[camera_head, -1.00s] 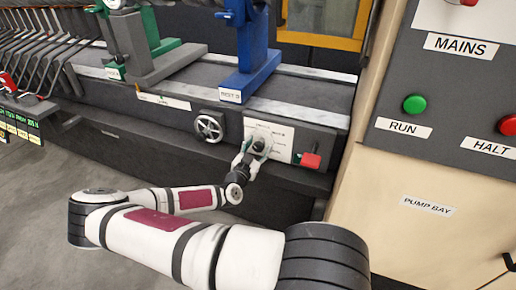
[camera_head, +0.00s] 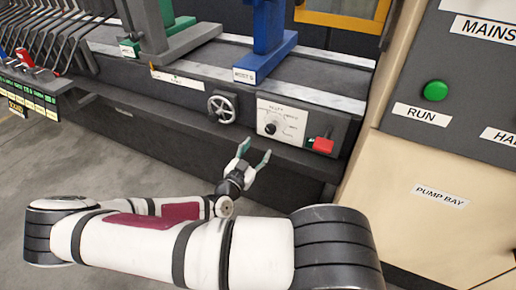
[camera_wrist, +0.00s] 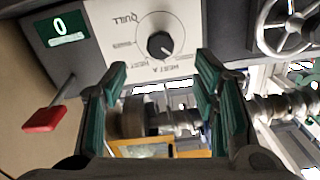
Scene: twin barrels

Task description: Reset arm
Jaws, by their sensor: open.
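My gripper (camera_head: 254,158) is open and empty in the head view, in front of and below the machine's front panel. Its fingers point up toward the panel and are apart from it. In the wrist view my gripper (camera_wrist: 165,95) shows two green-padded fingers spread wide with nothing held between them. A black selector knob (camera_head: 270,128) sits on a white dial plate (camera_head: 292,122). The knob also shows in the wrist view (camera_wrist: 160,45), upside down, just beyond the fingers.
A red lever (camera_head: 322,145) juts out right of the dial, and a handwheel (camera_head: 222,106) is left of it. The machine's ledge (camera_head: 180,125) runs above my arm. A control cabinet with a green RUN button (camera_head: 435,91) stands at right. Open floor lies at left.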

